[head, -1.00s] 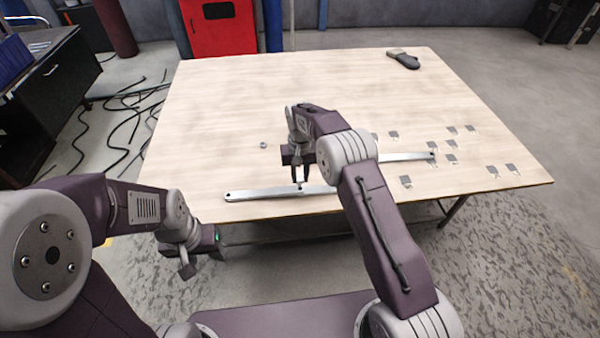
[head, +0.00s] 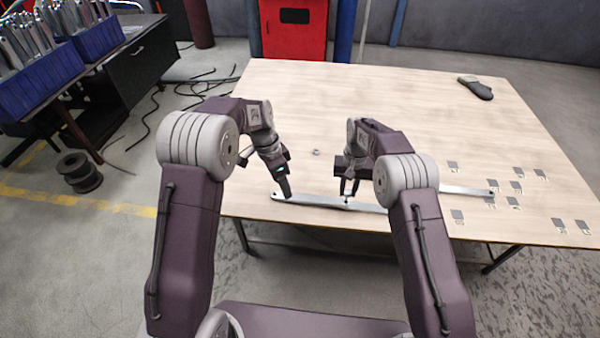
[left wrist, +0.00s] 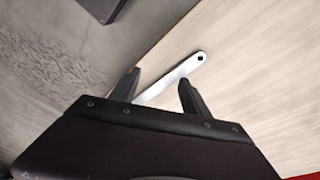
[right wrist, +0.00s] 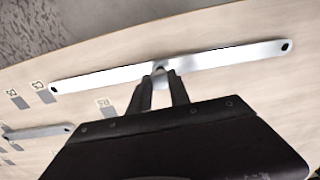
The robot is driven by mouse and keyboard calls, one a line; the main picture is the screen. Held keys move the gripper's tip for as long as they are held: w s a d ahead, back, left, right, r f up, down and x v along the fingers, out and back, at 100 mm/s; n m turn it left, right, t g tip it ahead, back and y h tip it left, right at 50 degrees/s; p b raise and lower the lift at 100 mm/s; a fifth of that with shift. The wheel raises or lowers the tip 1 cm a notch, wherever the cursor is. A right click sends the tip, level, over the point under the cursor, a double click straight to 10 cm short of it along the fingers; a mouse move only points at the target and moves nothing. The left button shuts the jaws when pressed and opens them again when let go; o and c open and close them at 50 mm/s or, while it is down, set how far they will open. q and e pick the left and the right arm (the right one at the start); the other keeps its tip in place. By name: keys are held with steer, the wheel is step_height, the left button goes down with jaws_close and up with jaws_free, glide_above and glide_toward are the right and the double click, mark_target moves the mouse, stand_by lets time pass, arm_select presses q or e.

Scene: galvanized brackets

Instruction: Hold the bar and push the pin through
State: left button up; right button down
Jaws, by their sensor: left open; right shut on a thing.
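A long flat silvery bar (head: 315,201) lies along the near edge of the table, with a hole at each end; it shows whole in the right wrist view (right wrist: 220,56). My right gripper (head: 348,196) is shut over the middle of this bar. A small grey piece (right wrist: 160,69), apparently the pin, shows at its fingertips; whether it enters the bar I cannot tell. My left gripper (head: 286,192) is open near the bar's left end. In the left wrist view its fingers (left wrist: 158,88) stand apart with the bar (left wrist: 172,80) showing between them; contact is unclear.
A second flat bar (head: 465,190) lies farther right, partly hidden by my right arm. Several small grey plates (head: 457,215) with labels lie at the table's right. A small ring (head: 316,152) and a dark-handled tool (head: 478,88) lie farther back. The table (head: 420,100) is otherwise clear.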

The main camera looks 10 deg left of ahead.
mark_target(309, 198)
arm_select(q)
steer(key=w+d+f+m+h, duration=0.1)
steer(key=w+d+f+m, duration=0.1)
steer(key=w+d+m, duration=0.35)
steer(key=shift+m, duration=0.85)
steer(key=x, duration=0.8)
steer(key=a+x, duration=0.1)
steer(key=x, duration=0.2)
steer(key=shift+w+d+f, duration=0.1)
steer(key=shift+w+f, duration=0.2)
steer(key=shift+f, duration=0.25)
jaws_close()
arm_select(e)
steer(key=shift+f, duration=1.65)
steer(key=c, duration=1.1)
jaws_free()
steer(key=shift+c, duration=0.2)
